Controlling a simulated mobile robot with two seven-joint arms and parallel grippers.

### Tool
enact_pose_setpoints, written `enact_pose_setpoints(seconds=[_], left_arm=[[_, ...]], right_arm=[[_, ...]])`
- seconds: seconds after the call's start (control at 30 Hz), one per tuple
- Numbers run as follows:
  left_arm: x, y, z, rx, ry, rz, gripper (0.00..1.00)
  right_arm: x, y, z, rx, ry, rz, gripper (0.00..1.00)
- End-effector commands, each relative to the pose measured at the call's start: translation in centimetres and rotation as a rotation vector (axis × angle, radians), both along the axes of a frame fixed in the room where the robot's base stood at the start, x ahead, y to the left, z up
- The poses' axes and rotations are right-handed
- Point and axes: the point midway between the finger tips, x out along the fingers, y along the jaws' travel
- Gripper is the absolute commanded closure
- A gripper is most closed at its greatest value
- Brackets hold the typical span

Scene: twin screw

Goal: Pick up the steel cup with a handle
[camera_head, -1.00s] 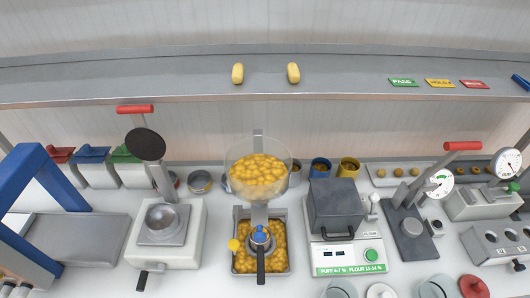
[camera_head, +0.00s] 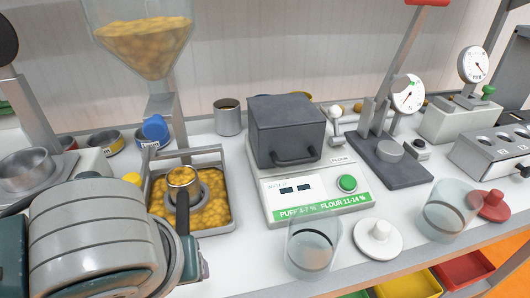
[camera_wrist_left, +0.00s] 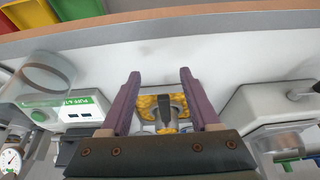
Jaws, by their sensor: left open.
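The steel cup (camera_head: 182,180) stands in the tray of yellow grains under the hopper, with yellow grains at its top. Its dark handle (camera_head: 182,212) points toward me. In the left wrist view the cup (camera_wrist_left: 178,102) and its dark handle (camera_wrist_left: 164,110) show between the two purple fingers of my left gripper (camera_wrist_left: 159,74). The fingers are open, and I cannot tell whether they touch the handle. In the head view my left wrist covers the lower left, in front of the tray, and the fingertips are not clear. My right gripper is not in view.
The grain tray (camera_head: 222,152) has a metal frame. A clear jar (camera_head: 312,245) is near the table's front edge.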

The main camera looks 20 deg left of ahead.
Motion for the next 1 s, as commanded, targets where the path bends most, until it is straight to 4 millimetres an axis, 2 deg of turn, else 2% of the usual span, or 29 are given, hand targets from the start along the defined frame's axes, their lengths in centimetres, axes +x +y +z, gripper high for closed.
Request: enact_pose_setpoints(seconds=[0.33, 0.57, 0.83, 1.0], left_arm=[[4.8, 3.1, 0.0, 0.005, -0.007, 0.012, 0.38], [6.6, 4.1, -0.1, 0.003, -0.004, 0.009, 0.38], [10.3, 6.4, -0.1, 0.003, -0.005, 0.012, 0.38], [10.6, 6.6, -1.2, 0.002, -0.003, 0.008, 0.38]], right_arm=[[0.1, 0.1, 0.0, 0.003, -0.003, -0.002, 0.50], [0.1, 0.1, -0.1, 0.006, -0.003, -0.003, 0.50], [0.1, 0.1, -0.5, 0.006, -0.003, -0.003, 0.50], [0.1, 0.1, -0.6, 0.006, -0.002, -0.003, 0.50]])
